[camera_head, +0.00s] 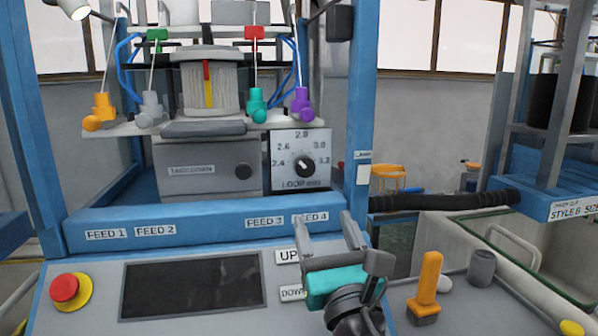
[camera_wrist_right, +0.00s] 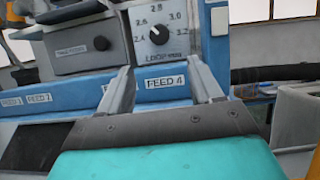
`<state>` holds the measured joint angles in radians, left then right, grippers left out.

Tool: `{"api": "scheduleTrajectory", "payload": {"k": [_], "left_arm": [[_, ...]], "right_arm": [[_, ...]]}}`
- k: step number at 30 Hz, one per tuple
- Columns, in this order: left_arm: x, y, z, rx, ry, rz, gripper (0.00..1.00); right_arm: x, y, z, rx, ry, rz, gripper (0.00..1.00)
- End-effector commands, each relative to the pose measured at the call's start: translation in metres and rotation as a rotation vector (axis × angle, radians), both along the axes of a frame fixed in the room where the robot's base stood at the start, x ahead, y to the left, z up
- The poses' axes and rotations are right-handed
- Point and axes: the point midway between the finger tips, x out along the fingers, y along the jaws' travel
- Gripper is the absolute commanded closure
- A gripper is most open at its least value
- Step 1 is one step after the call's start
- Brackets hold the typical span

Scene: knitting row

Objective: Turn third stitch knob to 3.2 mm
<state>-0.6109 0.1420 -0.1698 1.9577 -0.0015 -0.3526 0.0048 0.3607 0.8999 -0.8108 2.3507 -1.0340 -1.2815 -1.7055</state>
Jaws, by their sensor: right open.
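The stitch knob (camera_head: 304,167) is a round black dial on a white plate (camera_head: 284,143) marked 2.4, 2.6, 2.8, 3.0 and 3.2, with "LOOP" below. It also shows in the right wrist view (camera_wrist_right: 158,35). Its light pointer seems to lean to the upper left, but is too small to read exactly. My right gripper (camera_head: 322,219) is open and empty, in front of and below the dial plate, apart from it. In the right wrist view its fingers (camera_wrist_right: 160,72) stand either side of the FEED 4 label, below the knob. My left gripper is not in view.
A blue rail (camera_head: 200,222) with feed labels runs below the dial. A grey take-down box (camera_head: 207,168) is left of it, and a blue post (camera_head: 360,110) right. Yarn feeders, including a purple one (camera_head: 301,101), hang above. A red button (camera_head: 65,288) sits on the console.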

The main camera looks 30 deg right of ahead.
Motion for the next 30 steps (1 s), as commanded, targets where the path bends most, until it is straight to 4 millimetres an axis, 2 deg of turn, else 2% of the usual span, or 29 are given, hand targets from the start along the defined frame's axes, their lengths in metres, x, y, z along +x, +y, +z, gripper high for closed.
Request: {"api": "scheduleTrajectory", "payload": {"k": [5,18,24,30], "left_arm": [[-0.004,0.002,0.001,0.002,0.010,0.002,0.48],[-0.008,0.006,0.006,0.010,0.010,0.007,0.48],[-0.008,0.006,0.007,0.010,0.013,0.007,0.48],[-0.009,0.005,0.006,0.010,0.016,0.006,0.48]], "right_arm": [[0.016,-0.005,0.009,-0.004,-0.004,-0.005,0.35],[0.094,-0.024,0.042,0.000,-0.002,-0.004,0.35],[0.111,-0.028,0.048,0.000,0.000,-0.002,0.35],[0.115,-0.029,0.049,0.000,0.001,-0.002,0.35]]}}
